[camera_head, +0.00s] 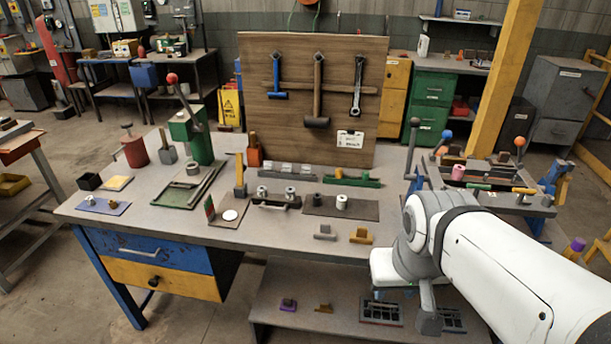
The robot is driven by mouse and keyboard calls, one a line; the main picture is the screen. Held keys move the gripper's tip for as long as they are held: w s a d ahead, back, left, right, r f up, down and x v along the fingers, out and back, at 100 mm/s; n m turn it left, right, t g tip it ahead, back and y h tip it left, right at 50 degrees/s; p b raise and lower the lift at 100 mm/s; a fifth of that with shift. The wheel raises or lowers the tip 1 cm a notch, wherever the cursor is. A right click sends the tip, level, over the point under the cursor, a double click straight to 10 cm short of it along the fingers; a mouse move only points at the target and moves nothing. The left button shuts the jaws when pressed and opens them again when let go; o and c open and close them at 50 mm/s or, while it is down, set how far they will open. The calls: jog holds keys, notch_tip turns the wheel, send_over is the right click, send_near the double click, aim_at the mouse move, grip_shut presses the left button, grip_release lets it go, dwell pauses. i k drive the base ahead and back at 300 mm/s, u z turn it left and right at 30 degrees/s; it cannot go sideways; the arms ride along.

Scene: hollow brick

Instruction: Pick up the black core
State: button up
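A small dark cylinder (317,199), which looks like the black core, stands on a dark grey mat (365,211) on the workbench. A white cylinder (342,201) stands just to its right on the same mat. My gripper (405,300) hangs in front of the bench's front edge, to the right of and nearer than the dark cylinder, well apart from it. One grey finger shows clearly; the rest is partly hidden by my white arm, so its opening is unclear. I see nothing held in it.
A low holder with metal cylinders (276,202) stands left of the mat. A green block (352,181) lies behind it, before the upright tool board (340,130). Grey (325,233) and yellow (360,236) pieces sit at the front edge. A lower shelf (345,327) bears small parts.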

aim_at(317, 197)
jog(key=z, duration=0.05)
jog(key=i, duration=1)
jog(key=u, duration=0.1)
